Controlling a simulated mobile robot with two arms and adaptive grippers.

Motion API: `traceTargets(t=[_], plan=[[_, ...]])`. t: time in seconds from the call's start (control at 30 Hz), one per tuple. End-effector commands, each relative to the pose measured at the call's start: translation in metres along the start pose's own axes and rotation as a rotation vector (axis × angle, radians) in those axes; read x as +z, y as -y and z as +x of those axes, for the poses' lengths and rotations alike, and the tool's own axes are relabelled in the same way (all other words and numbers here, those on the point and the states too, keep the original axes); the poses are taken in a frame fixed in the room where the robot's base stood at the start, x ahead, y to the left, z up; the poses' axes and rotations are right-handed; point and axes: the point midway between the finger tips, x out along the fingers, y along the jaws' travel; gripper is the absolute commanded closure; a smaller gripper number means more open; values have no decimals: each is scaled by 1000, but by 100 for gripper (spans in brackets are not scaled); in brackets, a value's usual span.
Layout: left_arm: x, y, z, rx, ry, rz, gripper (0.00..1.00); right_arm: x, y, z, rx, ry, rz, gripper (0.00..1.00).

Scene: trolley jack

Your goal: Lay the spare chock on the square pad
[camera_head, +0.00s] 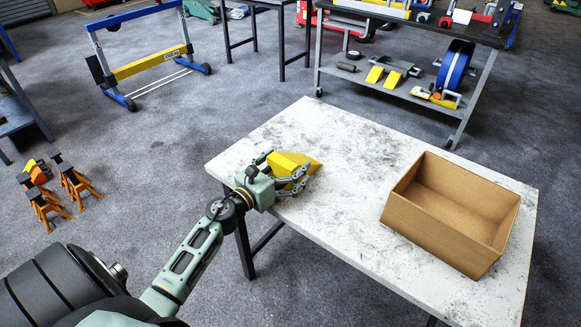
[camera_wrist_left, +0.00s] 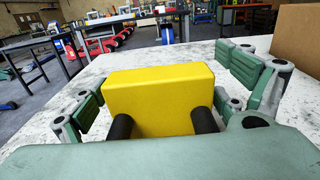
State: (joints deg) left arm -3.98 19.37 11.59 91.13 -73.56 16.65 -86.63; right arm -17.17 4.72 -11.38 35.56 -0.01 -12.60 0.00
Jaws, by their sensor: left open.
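The yellow wedge-shaped chock (camera_head: 290,160) is at the left part of the white table's top. My left gripper (camera_head: 284,170) is open around it, with fingers on both sides. In the left wrist view, the chock's broad yellow end (camera_wrist_left: 158,90) fills the middle between the spread fingers, with a gap on each side. Two dark rounded pads of the gripper are close to its near face; I cannot tell if they touch. Its underside is hidden. I cannot make out a square pad. My right gripper is not in view.
An open cardboard box (camera_head: 451,215) stands on the right of the white table (camera_head: 340,150). Bare tabletop lies between box and chock. Behind is a grey trolley (camera_head: 400,95) carrying yellow wedges (camera_head: 383,76) and a blue wheel. Orange jack stands (camera_head: 75,185) are on the floor at left.

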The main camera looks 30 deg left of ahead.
Motion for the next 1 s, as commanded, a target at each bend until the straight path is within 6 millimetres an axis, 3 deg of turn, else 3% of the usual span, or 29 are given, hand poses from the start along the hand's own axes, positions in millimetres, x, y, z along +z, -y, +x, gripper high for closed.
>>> traceTargets(t=[0.2, 1.0], plan=[[0, 0, 0, 0, 0, -1, 10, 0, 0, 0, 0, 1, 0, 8], [0, 0, 0, 0, 0, -3, 80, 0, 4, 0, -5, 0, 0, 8]])
